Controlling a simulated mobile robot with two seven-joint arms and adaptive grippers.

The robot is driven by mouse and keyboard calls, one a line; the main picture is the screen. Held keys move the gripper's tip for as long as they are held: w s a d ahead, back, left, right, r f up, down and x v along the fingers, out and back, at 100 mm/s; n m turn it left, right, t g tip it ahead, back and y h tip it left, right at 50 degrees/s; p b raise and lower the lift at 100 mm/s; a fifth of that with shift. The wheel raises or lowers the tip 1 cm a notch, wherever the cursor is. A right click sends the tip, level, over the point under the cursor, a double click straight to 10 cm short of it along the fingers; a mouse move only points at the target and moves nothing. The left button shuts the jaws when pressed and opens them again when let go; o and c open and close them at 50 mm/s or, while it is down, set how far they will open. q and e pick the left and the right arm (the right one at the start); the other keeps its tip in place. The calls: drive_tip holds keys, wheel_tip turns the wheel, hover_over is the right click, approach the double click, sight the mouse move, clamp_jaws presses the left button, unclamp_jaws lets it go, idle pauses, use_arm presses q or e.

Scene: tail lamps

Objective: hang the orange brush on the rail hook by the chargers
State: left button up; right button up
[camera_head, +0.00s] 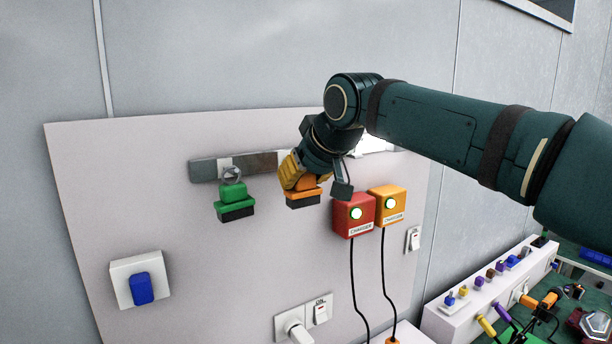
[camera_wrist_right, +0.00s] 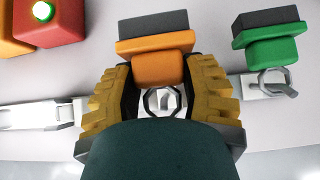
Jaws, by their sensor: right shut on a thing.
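My right gripper (camera_head: 304,172) has yellow fingers and is shut on the orange brush (camera_head: 302,199) in front of the wall rail (camera_head: 204,171). In the right wrist view, the orange brush (camera_wrist_right: 155,45) has its handle between the fingers of the right gripper (camera_wrist_right: 163,82) and its dark bristles pointing away. A ring-shaped hook (camera_wrist_right: 160,102) shows just behind the handle, between the fingers. I cannot tell whether the handle touches it. The red charger (camera_head: 353,214) and the yellow-orange charger (camera_head: 388,205) are to the right of the brush. My left gripper is not in view.
A green brush (camera_head: 235,200) hangs from a ring hook to the left. Below are a blue item on a white plate (camera_head: 122,284), a socket with a plug (camera_head: 295,325) and dark charger cables (camera_head: 353,280). A cluttered bench stands at lower right.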

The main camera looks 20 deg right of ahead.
drive_tip(key=shift+w+a, duration=0.1)
drive_tip(key=shift+w, duration=0.6)
drive_tip(key=shift+w, duration=0.2)
idle(0.4)
drive_tip(key=shift+w+a, duration=0.15)
drive_tip(key=shift+w, duration=0.6)
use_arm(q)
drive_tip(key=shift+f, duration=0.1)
use_arm(e)
drive_tip(key=shift+f, duration=0.1)
use_arm(q)
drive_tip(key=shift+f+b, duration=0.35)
drive_tip(key=shift+b, duration=0.1)
use_arm(e)
drive_tip(key=shift+f, duration=0.5)
drive_tip(key=shift+f, duration=0.2)
drive_tip(key=o, duration=1.3)
drive_tip(key=shift+r, duration=0.15)
